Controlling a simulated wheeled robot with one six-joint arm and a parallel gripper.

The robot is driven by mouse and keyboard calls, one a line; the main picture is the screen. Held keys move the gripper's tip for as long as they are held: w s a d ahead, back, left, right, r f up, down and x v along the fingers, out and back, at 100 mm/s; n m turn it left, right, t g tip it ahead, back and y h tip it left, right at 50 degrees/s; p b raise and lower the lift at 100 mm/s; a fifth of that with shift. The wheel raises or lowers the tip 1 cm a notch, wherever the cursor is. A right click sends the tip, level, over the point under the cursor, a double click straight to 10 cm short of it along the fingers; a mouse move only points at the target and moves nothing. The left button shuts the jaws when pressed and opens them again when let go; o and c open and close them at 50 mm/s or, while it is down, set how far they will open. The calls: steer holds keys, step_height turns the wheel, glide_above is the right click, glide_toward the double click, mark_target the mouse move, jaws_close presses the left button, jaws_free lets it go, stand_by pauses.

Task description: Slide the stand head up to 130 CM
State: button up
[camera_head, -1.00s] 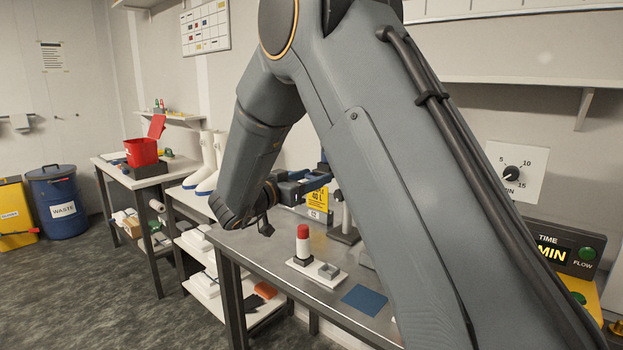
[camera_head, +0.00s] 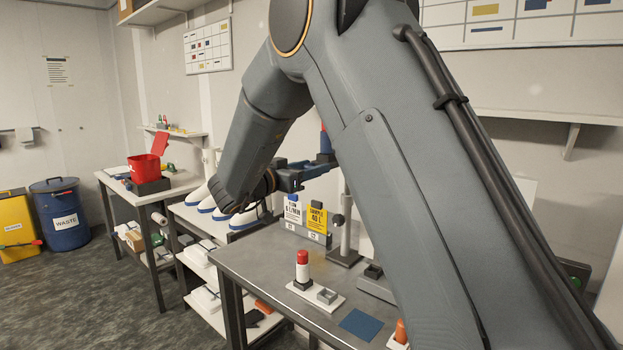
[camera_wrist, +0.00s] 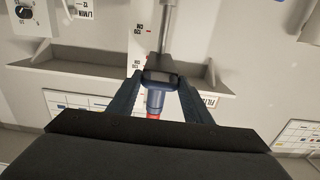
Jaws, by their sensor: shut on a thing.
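The stand has a grey post (camera_head: 346,225) on a dark base on the grey metal bench. Its head is a blue and dark piece with a red end; the blue part (camera_head: 325,142) shows above my gripper. My gripper (camera_head: 322,168) is well above the bench, with its blue fingers beside the post. In the wrist view, my gripper (camera_wrist: 160,88) is shut on the stand head (camera_wrist: 160,78), one finger on each side. The post (camera_wrist: 168,22) runs up from it there.
A yellow card (camera_head: 315,220) and a white card (camera_head: 292,212) stand behind the bench's middle. A red-capped cylinder (camera_head: 302,266), a blue mat (camera_head: 360,324) and an orange item (camera_head: 400,332) are nearer the front. My arm hides the bench's right side.

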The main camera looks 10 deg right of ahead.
step_height(320, 180, up, 3)
steer(key=shift+r+p, duration=0.2)
steer(key=shift+p, duration=0.35)
steer(key=o, duration=1.4)
steer(key=shift+f, duration=0.1)
steer(key=shift+o, duration=0.2)
steer(key=shift+a, duration=0.1)
steer(key=b+v, duration=0.2)
steer(key=v, duration=0.5)
steer(key=shift+s+a+b, duration=0.2)
steer(key=shift+s+b, duration=0.05)
steer(key=shift+b, duration=0.1)
